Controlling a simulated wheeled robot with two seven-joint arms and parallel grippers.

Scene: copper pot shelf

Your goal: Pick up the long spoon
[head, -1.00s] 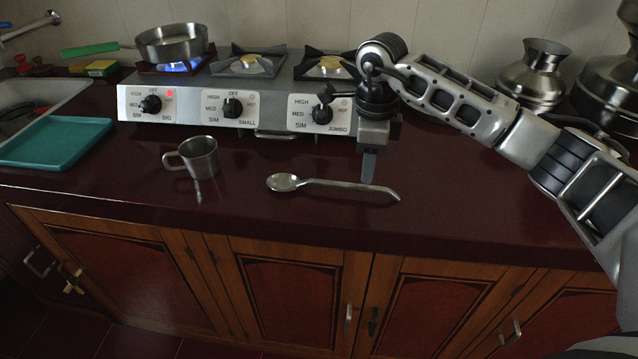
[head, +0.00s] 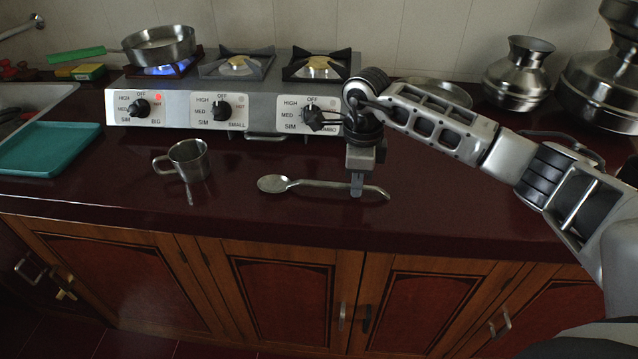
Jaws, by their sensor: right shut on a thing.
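The long spoon (head: 318,183) is a metal spoon on the dark red counter, with its bowl to the left and its bent handle end to the right. My right gripper (head: 356,187) points down from above and is shut on the spoon's handle, toward the right end. The spoon looks level and at or very near the counter; I cannot tell if there is a gap under it. The gripper's fingers hide a small part of the handle. My left gripper does not show.
A steel mug (head: 190,160) stands left of the spoon. Behind is a three-burner stove (head: 265,112); its left burner is lit under a pan (head: 160,46) with a green handle. A teal tray (head: 48,148) lies left, metal pots (head: 518,78) stand right. The counter's front is clear.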

